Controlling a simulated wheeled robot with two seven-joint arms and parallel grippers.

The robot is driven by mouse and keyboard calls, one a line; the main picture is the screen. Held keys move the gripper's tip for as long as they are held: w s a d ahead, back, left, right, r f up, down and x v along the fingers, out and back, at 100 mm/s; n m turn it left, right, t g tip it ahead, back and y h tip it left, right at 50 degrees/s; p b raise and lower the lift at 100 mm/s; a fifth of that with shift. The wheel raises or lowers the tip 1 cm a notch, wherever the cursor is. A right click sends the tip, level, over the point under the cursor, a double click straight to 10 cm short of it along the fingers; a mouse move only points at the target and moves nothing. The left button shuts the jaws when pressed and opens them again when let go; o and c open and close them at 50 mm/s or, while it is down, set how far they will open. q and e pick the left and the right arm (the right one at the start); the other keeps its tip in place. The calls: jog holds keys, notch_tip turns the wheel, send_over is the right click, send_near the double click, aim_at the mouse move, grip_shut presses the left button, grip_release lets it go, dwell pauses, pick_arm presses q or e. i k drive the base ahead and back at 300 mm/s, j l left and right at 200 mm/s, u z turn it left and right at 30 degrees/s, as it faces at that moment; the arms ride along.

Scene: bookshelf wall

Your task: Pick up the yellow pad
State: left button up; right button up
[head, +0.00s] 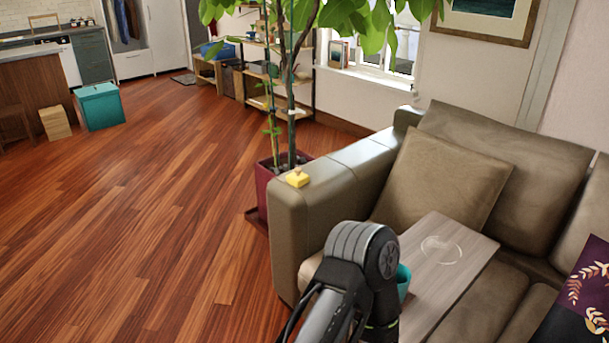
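The yellow pad (297,178) is a small yellow block with a raised bump on top. It lies on the front end of the sofa's left armrest (325,190), close to the armrest's outer edge. One of my arms, dark and grey, rises from the bottom middle of the head view, in front of the sofa and below the pad in the picture. A clear gap separates this arm from the pad. No fingertips show on it, and I cannot tell which arm it is. Neither gripper can be seen.
A wooden board (450,262) lies on the sofa seat, with a teal object (403,281) partly hidden behind my arm. A cushion (440,182) leans on the backrest. A potted plant (266,180) stands behind the armrest. The wooden floor (150,230) at left is clear.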

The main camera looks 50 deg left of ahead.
aim_at(298, 178)
jog(key=i+u, duration=0.1)
jog(key=i, duration=0.25)
jog(key=u, duration=1.8)
